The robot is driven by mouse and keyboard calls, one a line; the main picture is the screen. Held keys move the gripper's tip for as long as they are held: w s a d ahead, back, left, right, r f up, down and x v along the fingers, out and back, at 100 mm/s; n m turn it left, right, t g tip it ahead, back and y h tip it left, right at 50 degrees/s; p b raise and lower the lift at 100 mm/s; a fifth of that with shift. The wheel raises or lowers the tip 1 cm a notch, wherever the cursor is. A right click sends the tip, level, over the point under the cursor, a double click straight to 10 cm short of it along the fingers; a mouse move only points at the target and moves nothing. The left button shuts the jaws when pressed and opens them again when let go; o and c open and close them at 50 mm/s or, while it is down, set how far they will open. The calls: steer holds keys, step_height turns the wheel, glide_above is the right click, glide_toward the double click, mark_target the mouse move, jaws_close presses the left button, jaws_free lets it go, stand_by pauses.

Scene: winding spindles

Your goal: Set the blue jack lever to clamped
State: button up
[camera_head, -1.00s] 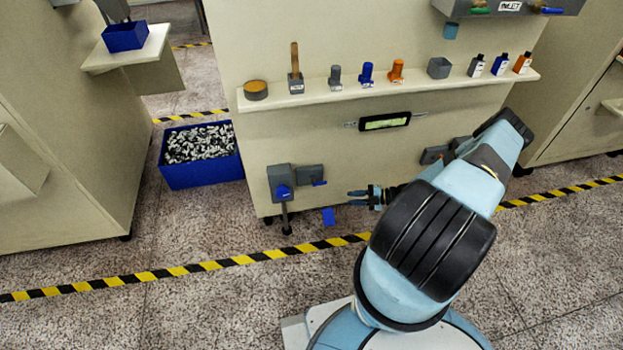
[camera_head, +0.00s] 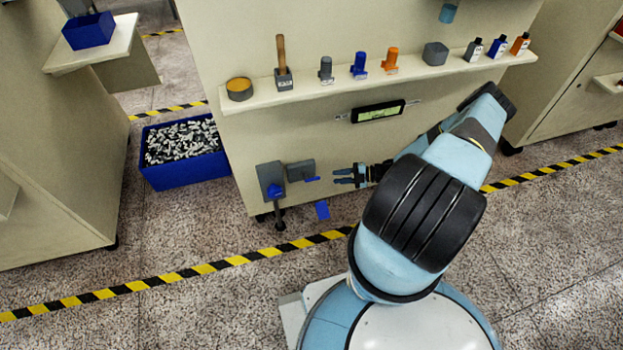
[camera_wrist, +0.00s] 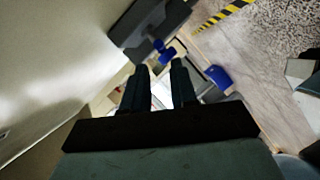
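At the low left of the cabinet front in the head view, a grey jack housing (camera_head: 268,173) carries a blue lever (camera_head: 275,190), with a dark rod and foot below it. Just right of it, a smaller grey box (camera_head: 301,169) has a blue handle (camera_head: 312,179) sticking out to the right. I cannot tell for sure which blue part is the jack lever. My gripper (camera_head: 335,175) is open and empty, a little right of the blue handle and apart from it. In the wrist view, two blue parts (camera_wrist: 168,55) show beyond my open fingers (camera_wrist: 160,80). Any clamp marking is unreadable.
A blue plate (camera_head: 322,210) sits low, below my gripper. A shelf (camera_head: 300,97) with bottles and small parts runs above, with a display (camera_head: 378,112) under it. A blue bin (camera_head: 185,170) of parts stands left. Striped floor tape (camera_head: 220,264) crosses in front.

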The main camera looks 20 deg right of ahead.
mark_target(310, 180)
steer(key=x, duration=1.2)
steer(key=shift+w+a, duration=0.15)
steer(key=shift+a, duration=0.2)
